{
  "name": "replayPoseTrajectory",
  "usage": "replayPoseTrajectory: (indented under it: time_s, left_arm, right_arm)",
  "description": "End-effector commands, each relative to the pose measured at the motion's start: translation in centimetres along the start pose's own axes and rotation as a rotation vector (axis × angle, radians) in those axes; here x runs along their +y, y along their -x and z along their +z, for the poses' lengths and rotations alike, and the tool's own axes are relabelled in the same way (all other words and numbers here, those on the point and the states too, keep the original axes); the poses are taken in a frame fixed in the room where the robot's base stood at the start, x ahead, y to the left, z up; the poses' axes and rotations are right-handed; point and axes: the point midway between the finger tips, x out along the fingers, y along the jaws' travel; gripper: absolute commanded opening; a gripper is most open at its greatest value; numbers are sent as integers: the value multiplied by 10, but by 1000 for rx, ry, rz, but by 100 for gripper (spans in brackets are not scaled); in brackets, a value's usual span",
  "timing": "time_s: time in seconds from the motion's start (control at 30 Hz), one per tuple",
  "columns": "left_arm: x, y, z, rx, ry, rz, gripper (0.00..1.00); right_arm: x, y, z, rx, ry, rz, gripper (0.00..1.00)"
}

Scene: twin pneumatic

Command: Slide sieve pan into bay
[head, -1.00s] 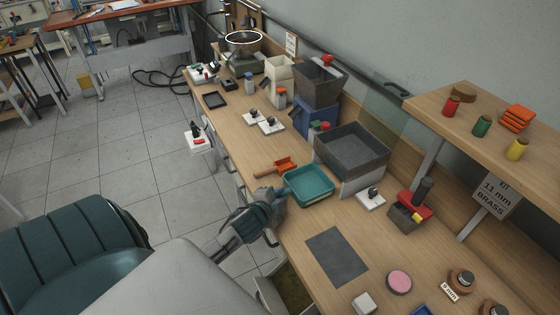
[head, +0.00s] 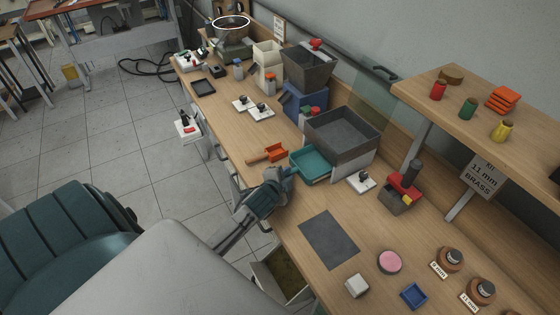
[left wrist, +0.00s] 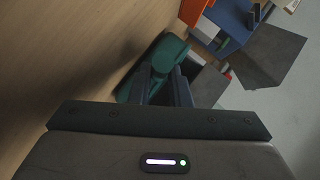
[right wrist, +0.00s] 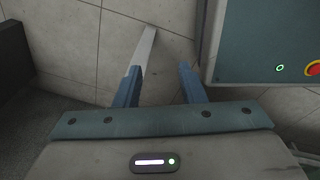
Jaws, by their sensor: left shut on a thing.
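The sieve pan is a shallow teal tray (head: 312,167) on the workbench. Its far edge meets the front of a grey open-topped box (head: 349,152) raised on side walls, and part of it seems to lie under that box. The space below the box looks like the bay; its inside is hidden. My left gripper (head: 284,173) is shut on the pan's near-left end. In the left wrist view, its fingers (left wrist: 162,75) meet the teal pan (left wrist: 150,57). My right gripper (right wrist: 160,85) shows in its wrist view, open and empty above the tiled floor.
An orange scoop (head: 270,153) lies just left of the pan. A white switch plate (head: 361,182) and a red-topped tool (head: 404,187) stand right of the box. A grey mat (head: 329,239) lies in front. A blue-based hopper (head: 306,76) stands behind.

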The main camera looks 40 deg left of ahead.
Motion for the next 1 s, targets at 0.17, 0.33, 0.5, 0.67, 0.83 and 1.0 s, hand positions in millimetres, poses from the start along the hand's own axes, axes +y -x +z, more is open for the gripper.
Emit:
replayPoseTrajectory:
  time_s: [0.17,0.33,0.5,0.67,0.83,1.0]
  left_arm:
    - [-2,-11,-11,2,3,-2,0]
    - [-2,-22,-19,2,2,-2,0]
    - [-2,-32,-28,2,2,-2,0]
    - [-2,-42,-36,2,2,-2,0]
    - [-3,-52,-45,2,1,-2,0]
    - [-3,-63,-53,2,2,-2,0]
  right_arm:
    - [0,0,0,0,0,0,36]
    - [0,0,0,0,0,0,36]
    - [-2,-1,0,0,-1,-1,36]
    - [-4,-2,0,0,-2,-4,36]
    - [-5,-4,0,0,-2,-5,36]
    - [-5,-6,1,0,-2,-5,36]
